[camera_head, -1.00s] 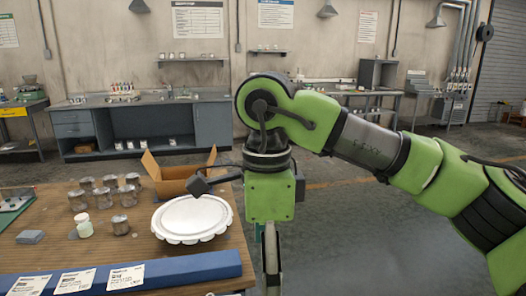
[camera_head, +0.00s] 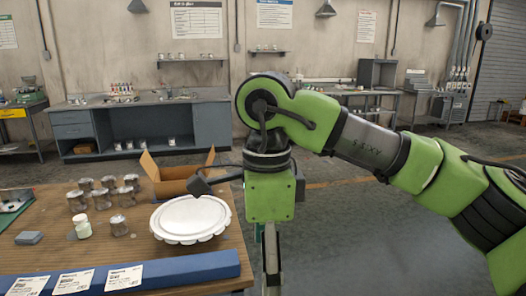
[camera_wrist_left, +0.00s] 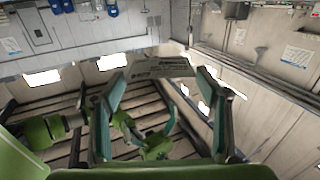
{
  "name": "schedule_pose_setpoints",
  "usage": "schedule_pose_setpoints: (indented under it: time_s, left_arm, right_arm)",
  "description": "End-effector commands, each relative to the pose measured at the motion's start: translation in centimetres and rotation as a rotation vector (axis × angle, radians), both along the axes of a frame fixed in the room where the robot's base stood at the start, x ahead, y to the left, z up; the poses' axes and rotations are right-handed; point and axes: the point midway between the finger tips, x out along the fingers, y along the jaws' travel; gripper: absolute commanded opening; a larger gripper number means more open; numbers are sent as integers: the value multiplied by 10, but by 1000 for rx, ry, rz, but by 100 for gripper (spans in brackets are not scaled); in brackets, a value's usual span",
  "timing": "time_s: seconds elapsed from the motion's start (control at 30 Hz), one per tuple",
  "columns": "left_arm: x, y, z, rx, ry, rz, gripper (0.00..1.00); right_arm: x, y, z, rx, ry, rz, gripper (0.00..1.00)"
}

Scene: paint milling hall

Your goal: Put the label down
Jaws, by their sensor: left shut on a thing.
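My left gripper (camera_wrist_left: 160,75) shows only in the left wrist view. Its two fingers close on a thin, flat, greyish piece (camera_wrist_left: 162,67) at their tips, which looks like a label with faint dark marks. My right gripper (camera_head: 272,265) hangs over the right edge of the table in the head view, fingers down and seen edge-on; its opening cannot be made out. Three white printed labels (camera_head: 124,277) lie in a row on a blue bar (camera_head: 190,267) along the table's near side.
A workbench (camera_head: 213,124) stands against the back wall. Floor to the right is clear.

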Motion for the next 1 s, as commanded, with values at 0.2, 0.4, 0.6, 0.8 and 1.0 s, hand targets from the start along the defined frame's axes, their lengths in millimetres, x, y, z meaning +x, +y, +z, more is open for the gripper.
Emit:
schedule_pose_setpoints:
  time_s: [0.2,0.4,0.6,0.8,1.0]
  left_arm:
    - [-6,5,-4,-9,8,87,60]
    - [-11,15,-7,-12,10,186,60]
    - [-16,29,-10,-9,5,316,60]
    - [-22,42,-15,-4,7,447,60]
    - [-29,57,-21,-2,9,600,60]
  right_arm:
    - [0,0,0,0,0,0,89]
    - [0,0,0,0,0,0,89]
    - [0,0,0,0,0,0,89]
    - [0,0,0,0,0,0,89]
    - [0,0,0,0,0,0,89]
